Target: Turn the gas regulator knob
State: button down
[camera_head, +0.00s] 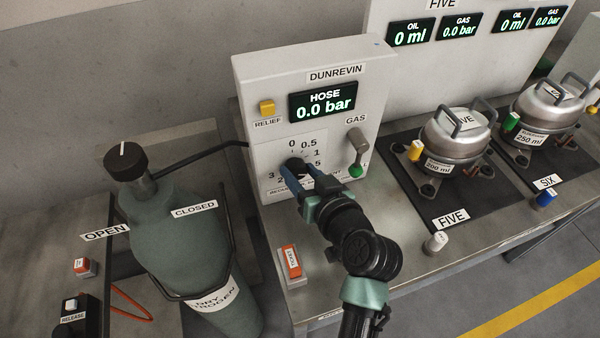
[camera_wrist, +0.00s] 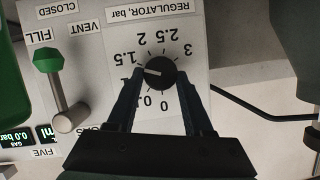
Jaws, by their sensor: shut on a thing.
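The black regulator knob (camera_wrist: 160,72) sits on a white dial plate (camera_wrist: 170,28) with bar marks from 0 to 3, seen upside down in the wrist view. Its white pointer line lies between the 1 and 1.5 marks. My gripper (camera_wrist: 160,80) is shut on the knob, one finger on each side. In the head view my gripper (camera_head: 297,172) reaches the dial on the front of the white DUNREVIN box (camera_head: 265,85) and hides most of the knob. The HOSE display (camera_head: 323,100) reads 0.0 bar.
A gas lever with a green ball (camera_head: 356,170) is right of the dial. A yellow RELIEF button (camera_head: 267,107) is at upper left. A green nitrogen cylinder (camera_head: 180,240) stands left.

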jog(key=shift+m+y, duration=0.4)
jog(key=shift+m, duration=0.1)
dwell(0.3)
jog(key=shift+c, duration=1.4)
grip_release()
jog(key=shift+d, duration=0.1)
jog(key=b+v, duration=0.1)
jog(key=v, duration=1.2)
jog(key=shift+w+r, duration=0.15)
